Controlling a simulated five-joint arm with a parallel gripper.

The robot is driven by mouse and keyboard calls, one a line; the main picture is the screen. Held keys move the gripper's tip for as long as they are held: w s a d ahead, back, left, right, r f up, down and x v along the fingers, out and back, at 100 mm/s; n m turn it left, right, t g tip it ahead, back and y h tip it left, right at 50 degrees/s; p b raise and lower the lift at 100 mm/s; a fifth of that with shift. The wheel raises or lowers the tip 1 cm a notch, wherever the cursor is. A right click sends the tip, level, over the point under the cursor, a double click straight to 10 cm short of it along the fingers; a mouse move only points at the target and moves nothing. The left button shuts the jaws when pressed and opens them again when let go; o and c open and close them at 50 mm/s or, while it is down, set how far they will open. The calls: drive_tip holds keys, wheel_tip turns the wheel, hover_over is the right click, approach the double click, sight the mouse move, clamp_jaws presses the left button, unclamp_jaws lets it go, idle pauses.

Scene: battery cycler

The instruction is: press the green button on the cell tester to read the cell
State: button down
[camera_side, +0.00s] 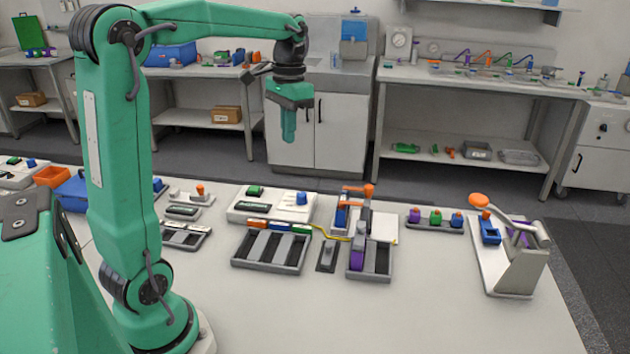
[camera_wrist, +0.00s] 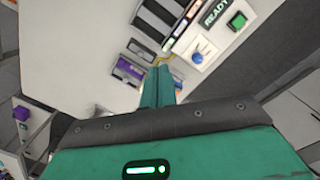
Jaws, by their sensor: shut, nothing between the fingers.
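The cell tester (camera_side: 272,205) is a white box on the bench, with a green button (camera_side: 255,190) at its back left and a blue knob (camera_side: 300,198) at its right. In the wrist view the green button (camera_wrist: 238,20) is at the upper right, beside a display reading READY (camera_wrist: 214,12); the blue knob (camera_wrist: 198,58) is below. My gripper (camera_side: 288,138) is shut and empty, pointing down. It hangs well above the bench and appears apart from the tester. Its fingers (camera_wrist: 160,72) also show in the wrist view, below and left of the knob.
A grey tray (camera_side: 270,268) with dark slots sits in front of the tester. To the right are a fixture with orange parts (camera_side: 369,191), a rack of coloured pieces (camera_side: 435,228) and a lever press (camera_side: 520,262). The front right of the bench is clear.

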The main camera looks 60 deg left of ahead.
drive_tip(key=w+a+f+g+h, duration=0.25)
drive_tip(key=a+f, duration=0.25)
drive_tip(key=a, duration=0.7)
drive_tip(key=g+h, duration=0.2)
drive_tip(key=h, duration=0.1)
hover_over(255, 187)
wheel_tip(255, 187, down, 8)
drive_tip(key=shift+f, duration=0.1)
drive_tip(key=shift+f, duration=4.35)
